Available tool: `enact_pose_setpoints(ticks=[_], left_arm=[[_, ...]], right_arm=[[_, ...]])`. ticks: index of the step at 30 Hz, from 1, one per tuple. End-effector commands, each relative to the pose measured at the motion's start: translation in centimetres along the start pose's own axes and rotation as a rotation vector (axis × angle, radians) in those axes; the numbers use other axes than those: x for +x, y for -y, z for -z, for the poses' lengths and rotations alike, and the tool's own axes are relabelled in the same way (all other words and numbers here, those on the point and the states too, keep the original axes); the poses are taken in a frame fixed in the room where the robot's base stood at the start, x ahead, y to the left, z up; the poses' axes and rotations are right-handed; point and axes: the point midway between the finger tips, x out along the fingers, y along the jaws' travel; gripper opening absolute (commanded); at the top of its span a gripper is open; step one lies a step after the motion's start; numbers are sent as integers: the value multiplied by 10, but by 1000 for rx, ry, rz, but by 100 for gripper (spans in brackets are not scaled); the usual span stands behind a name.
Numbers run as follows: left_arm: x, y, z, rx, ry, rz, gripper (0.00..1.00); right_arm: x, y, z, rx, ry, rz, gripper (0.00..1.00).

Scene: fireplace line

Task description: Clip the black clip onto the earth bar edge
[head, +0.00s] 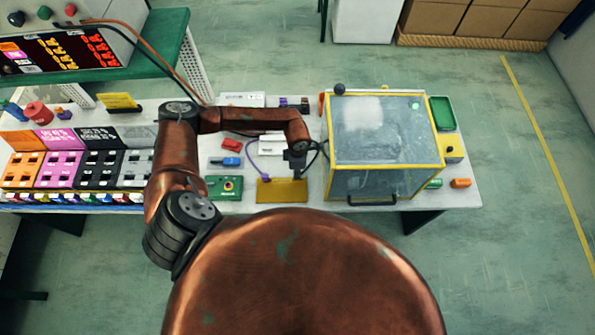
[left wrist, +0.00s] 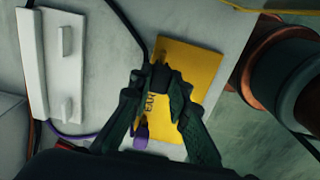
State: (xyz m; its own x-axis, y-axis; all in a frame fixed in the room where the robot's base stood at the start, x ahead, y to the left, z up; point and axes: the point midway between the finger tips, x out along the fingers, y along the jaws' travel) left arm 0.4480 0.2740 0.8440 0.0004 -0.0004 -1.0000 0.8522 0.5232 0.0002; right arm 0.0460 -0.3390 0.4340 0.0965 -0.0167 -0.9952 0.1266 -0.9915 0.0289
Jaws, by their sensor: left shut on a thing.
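The black clip (left wrist: 160,73) is between the fingertips of my left gripper (left wrist: 157,88), which is shut on it. A black cable (left wrist: 128,22) runs close to the clip. The clip is over the near-left edge of a yellow plate (left wrist: 190,62) with dark lettering, which I take as the earth bar. I cannot tell whether the clip touches or grips that edge. In the head view my left gripper (head: 294,164) hangs over the back of the yellow plate (head: 282,191). A purple clip (left wrist: 141,136) is at the same plate, partly behind the fingers. My right gripper is not in view.
A yellow-framed clear box (head: 383,150) stands close to the right of the gripper. A white block (head: 272,145) lies behind the gripper, with a purple cable (head: 250,152) beside it. A green board (head: 222,188) is to the left of the plate.

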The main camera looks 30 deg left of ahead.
Motion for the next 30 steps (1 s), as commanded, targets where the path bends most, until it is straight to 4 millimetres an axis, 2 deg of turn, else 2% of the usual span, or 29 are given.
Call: enact_pose_setpoints(ticks=[30], left_arm=[[22, 0, 0, 0, 0, 0, 0]], right_arm=[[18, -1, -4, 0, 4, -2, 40]])
